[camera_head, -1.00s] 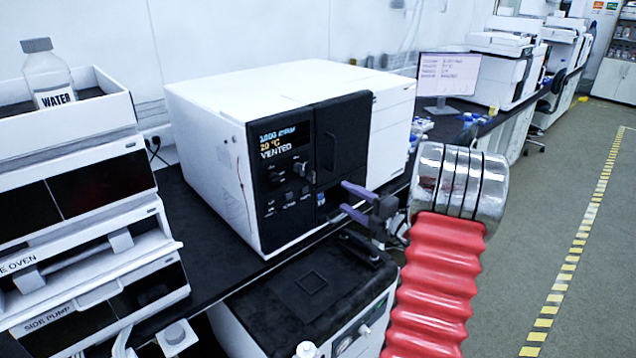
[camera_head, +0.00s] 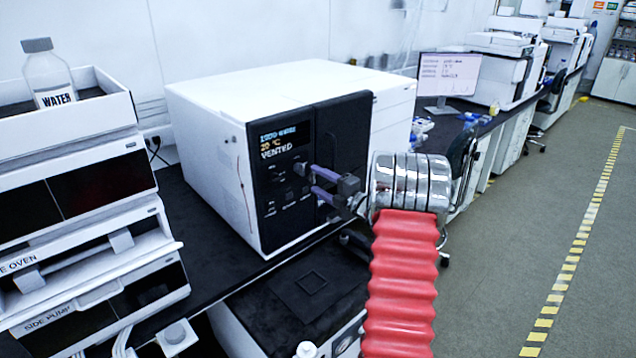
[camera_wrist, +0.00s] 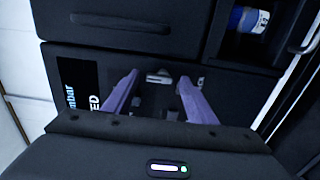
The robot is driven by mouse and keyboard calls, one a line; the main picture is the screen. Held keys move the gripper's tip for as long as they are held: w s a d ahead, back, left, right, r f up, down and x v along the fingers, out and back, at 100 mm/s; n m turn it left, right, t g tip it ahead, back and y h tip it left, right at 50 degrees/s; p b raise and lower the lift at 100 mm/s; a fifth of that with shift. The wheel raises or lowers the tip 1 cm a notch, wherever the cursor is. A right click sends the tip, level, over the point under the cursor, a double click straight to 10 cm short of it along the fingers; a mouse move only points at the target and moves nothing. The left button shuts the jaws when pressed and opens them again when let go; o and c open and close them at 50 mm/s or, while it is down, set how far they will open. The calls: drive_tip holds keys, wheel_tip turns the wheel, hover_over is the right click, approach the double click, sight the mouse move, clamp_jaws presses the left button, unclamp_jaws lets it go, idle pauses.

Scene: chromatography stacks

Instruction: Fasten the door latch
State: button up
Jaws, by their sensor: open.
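The instrument (camera_head: 215,110) is a white box with a black front, and its door (camera_head: 345,130) looks closed against the front. A small pale latch piece (camera_wrist: 158,77) shows on the black front in the wrist view, between the tips of my fingers. My gripper (camera_head: 312,181) is open, with two purple fingers pointing at the front panel beside the door. The fingers also show in the wrist view (camera_wrist: 160,88), one on each side of the latch piece; I cannot tell whether they touch it. In the head view the fingers hide the latch.
The display (camera_head: 283,140) reads VENTED. A door handle recess (camera_wrist: 120,22) and a small window with a blue-labelled bottle (camera_wrist: 248,19) show in the wrist view. A dark-topped unit (camera_head: 290,300) stands below the instrument. A stack with a water bottle (camera_head: 50,75) stands left.

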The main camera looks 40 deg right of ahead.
drive_tip(key=shift+w, duration=0.2)
drive_tip(key=shift+c, duration=0.7)
drive_tip(key=c, duration=0.9)
drive_tip(key=shift+a+f, duration=0.1)
drive_tip(key=shift+a, duration=0.05)
drive_tip(key=shift+c, duration=0.2)
